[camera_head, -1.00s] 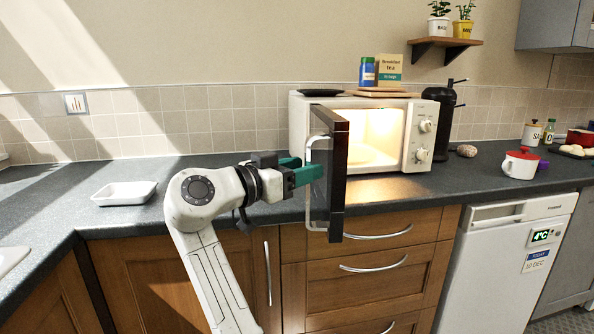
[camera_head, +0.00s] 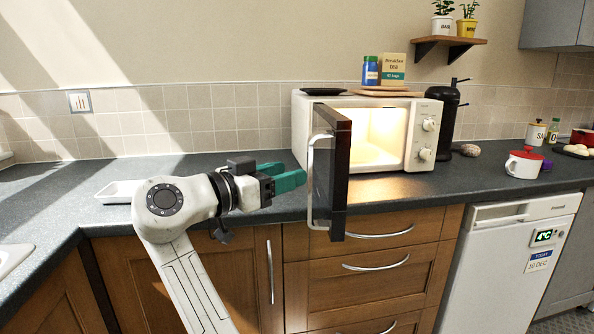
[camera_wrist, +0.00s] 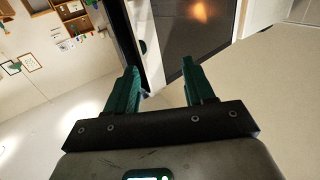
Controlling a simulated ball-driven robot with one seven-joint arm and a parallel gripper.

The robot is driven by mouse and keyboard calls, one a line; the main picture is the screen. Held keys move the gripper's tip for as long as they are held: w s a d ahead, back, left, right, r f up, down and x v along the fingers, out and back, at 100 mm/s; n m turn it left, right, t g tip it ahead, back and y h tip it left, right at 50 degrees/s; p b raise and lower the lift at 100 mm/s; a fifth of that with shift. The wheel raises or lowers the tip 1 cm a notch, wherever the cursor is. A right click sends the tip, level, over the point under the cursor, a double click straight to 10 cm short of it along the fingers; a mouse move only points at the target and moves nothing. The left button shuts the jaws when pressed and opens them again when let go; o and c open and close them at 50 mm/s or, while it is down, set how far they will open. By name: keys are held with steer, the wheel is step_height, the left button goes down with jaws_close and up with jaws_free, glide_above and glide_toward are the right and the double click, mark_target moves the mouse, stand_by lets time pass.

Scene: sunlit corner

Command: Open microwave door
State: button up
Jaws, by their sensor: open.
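The white microwave (camera_head: 418,158) stands on the dark counter with its lit inside showing. Its dark door (camera_head: 341,180) is swung wide open toward the front, hinged on the left. The door's long metal handle (camera_head: 312,180) faces left, toward my gripper.
A white tray (camera_head: 118,191) lies on the counter behind my arm. Counter left of the door is mostly clear.

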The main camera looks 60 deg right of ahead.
steer(key=v, duration=0.6)
stand_by(0.5)
step_height(320, 180, down, 19)
steer(key=s+d+n+t+y, duration=0.25)
steer(key=n+t, duration=0.25)
steer(key=n, duration=0.3)
steer(key=s+a+f+n+t+y, duration=0.1)
steer(key=s+a+f+n+y, duration=0.2)
steer(key=f, duration=0.6)
steer(key=s+a+f+n+t+y, duration=0.1)
steer(key=s+f+n+y, duration=0.25)
steer(key=f, duration=0.55)
steer(key=s+a+f+n+y, duration=0.75)
steer(key=s+a+f, duration=0.4)
steer(key=s, duration=0.25)
step_height(320, 180, up, 16)
steer(key=p, duration=1.6)
steer(key=shift+a+m, duration=0.15)
steer(key=shift+m, duration=0.15)
